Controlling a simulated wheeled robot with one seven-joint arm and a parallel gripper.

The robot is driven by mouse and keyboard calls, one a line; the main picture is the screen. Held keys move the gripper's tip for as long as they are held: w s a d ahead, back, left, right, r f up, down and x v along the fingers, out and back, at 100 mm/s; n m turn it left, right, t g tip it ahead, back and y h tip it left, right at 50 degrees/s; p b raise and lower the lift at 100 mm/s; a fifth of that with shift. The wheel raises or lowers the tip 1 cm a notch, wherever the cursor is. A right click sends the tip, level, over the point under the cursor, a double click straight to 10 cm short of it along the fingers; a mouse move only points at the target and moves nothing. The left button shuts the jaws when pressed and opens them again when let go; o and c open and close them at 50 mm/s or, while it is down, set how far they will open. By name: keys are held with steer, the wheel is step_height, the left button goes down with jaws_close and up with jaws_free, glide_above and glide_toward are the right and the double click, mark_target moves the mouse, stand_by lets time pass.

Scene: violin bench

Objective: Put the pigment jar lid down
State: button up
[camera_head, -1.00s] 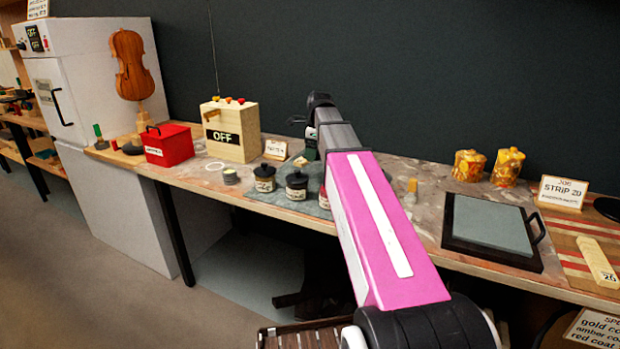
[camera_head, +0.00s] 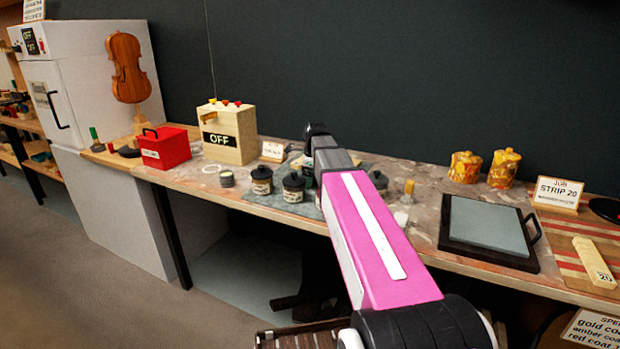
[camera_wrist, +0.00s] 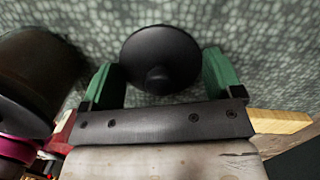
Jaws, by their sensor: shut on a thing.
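The pigment jar lid, a black disc with a round knob (camera_wrist: 160,50), sits between the green fingers of my gripper (camera_wrist: 160,75) in the wrist view. My gripper is shut on it. A green speckled mat (camera_wrist: 285,75) lies beneath the lid; I cannot tell whether the lid touches it. A dark rounded jar (camera_wrist: 40,65) stands left of the fingers. In the head view my arm hides the gripper and the held lid.
Two dark labelled jars (camera_head: 262,181) (camera_head: 293,188) stand left of my arm, and a dark-topped item (camera_head: 378,180) stands to its right.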

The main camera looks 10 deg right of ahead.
mark_target(314, 181)
steer(key=shift+f, duration=0.1)
steer(key=o, duration=0.7)
step_height(314, 181, up, 12)
steer(key=d, duration=0.1)
steer(key=shift+s+d, duration=0.15)
steer(key=shift+s, duration=0.15)
